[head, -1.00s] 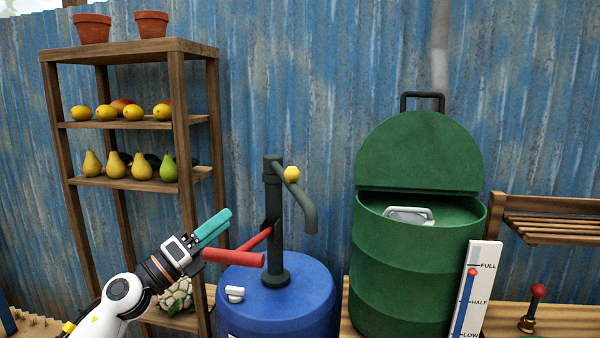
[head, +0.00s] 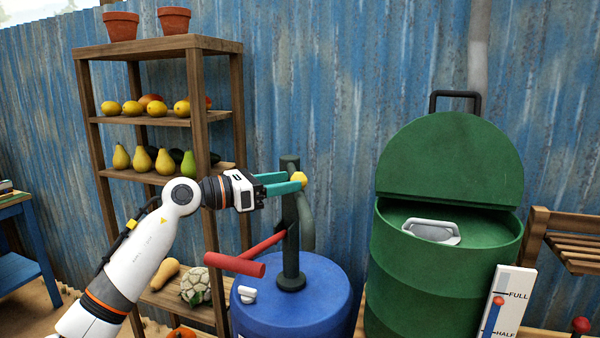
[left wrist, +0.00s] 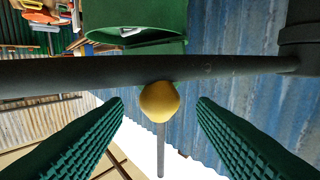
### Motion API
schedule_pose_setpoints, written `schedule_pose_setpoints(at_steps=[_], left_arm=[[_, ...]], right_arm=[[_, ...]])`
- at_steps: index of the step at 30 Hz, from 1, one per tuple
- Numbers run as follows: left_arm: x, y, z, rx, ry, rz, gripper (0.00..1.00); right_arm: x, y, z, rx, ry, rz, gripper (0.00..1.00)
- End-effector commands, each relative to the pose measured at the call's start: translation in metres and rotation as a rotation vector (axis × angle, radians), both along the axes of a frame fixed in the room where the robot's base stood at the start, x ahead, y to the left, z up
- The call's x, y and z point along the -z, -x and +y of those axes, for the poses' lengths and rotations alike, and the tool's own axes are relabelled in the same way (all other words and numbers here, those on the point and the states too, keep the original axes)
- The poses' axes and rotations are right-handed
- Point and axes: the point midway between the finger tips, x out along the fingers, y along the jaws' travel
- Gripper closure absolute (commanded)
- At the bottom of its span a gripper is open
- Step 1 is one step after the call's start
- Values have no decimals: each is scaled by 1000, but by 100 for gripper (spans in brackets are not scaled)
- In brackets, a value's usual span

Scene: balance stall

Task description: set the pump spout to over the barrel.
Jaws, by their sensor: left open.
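The dark green pump (head: 290,240) stands upright on top of the blue barrel (head: 325,285). Its curved spout (head: 307,225) bends down just right of the post, its end above the barrel top's right part. A yellow knob (head: 298,179) sits on the spout near its top. My left gripper (head: 303,181) is open and reaches in from the left at the knob. In the left wrist view the knob (left wrist: 159,101) is centred between the open fingertips, apart from both. The spout's dark pipe (left wrist: 60,78) crosses behind it. My right gripper is out of view.
The pump's red handle (head: 235,265) sticks out at the lower left. A green drum (head: 445,285) with a raised lid stands at the right beside a level gauge (head: 508,305). A wooden produce shelf (head: 210,85) stands behind my left arm.

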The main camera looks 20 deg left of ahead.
Motion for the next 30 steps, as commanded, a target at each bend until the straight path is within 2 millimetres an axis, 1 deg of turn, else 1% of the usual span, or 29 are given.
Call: schedule_pose_setpoints(at_steps=[1, 3, 9, 19, 28, 29, 30], left_arm=[[-3, -6, -8, 3, 1, 1, 48], [-3, -14, -16, 2, 1, 1, 48], [-1, -26, -29, 1, 1, 1, 48], [1, -28, -30, 0, 0, 0, 48], [1, -28, -30, 0, 0, 0, 97], [1, -28, -30, 0, 0, 0, 100], [1, -28, -30, 0, 0, 0, 100]], right_arm=[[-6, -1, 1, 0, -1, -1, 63], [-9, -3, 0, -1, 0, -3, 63], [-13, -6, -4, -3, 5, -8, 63], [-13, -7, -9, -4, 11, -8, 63], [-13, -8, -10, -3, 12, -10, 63], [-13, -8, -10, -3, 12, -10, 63], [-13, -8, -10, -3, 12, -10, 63]])
